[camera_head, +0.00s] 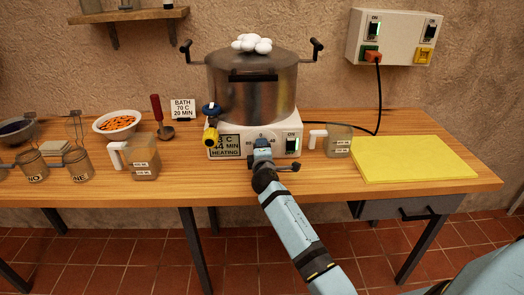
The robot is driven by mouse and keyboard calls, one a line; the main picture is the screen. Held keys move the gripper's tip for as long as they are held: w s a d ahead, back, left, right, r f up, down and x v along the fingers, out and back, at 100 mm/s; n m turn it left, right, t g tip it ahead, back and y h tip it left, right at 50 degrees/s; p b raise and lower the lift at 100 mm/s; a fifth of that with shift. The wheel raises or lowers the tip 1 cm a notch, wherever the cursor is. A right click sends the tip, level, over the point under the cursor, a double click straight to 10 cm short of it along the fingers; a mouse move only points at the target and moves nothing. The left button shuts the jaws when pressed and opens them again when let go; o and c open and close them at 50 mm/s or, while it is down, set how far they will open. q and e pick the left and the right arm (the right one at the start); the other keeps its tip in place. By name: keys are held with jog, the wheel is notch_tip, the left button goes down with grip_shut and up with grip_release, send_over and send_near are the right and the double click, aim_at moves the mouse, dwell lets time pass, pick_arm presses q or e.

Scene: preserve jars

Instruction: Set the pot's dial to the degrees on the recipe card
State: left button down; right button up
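The large steel pot (252,98) stands on a white heating base (292,127) on the table. The base's dial is mostly hidden behind my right gripper (262,143), with a "0" mark visible just above it. My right gripper is at the front of the base, at the dial; I cannot tell whether its fingers are closed on it. The base's display (226,146) reads "44 MIN" and "HEATING", with a temperature ending in "3 C" partly covered by the yellow tap (210,134). The recipe card (183,108) reads "BATH 70 C 20 MIN". My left gripper is out of view.
Measuring jugs (142,158) (338,141) stand on both sides of the base. A red-handled ladle (161,121), a bowl of orange pieces (117,123) and jars (77,163) are at left. A yellow mat (414,159) lies at right. A wall power box (398,38) feeds a black cable.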

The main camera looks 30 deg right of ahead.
jog(key=o, duration=0.8)
jog(key=shift+o, duration=0.6)
jog(key=shift+s, duration=0.1)
jog(key=shift+s+a, duration=0.2)
jog(key=shift+s, duration=0.05)
jog(key=v, duration=1.3)
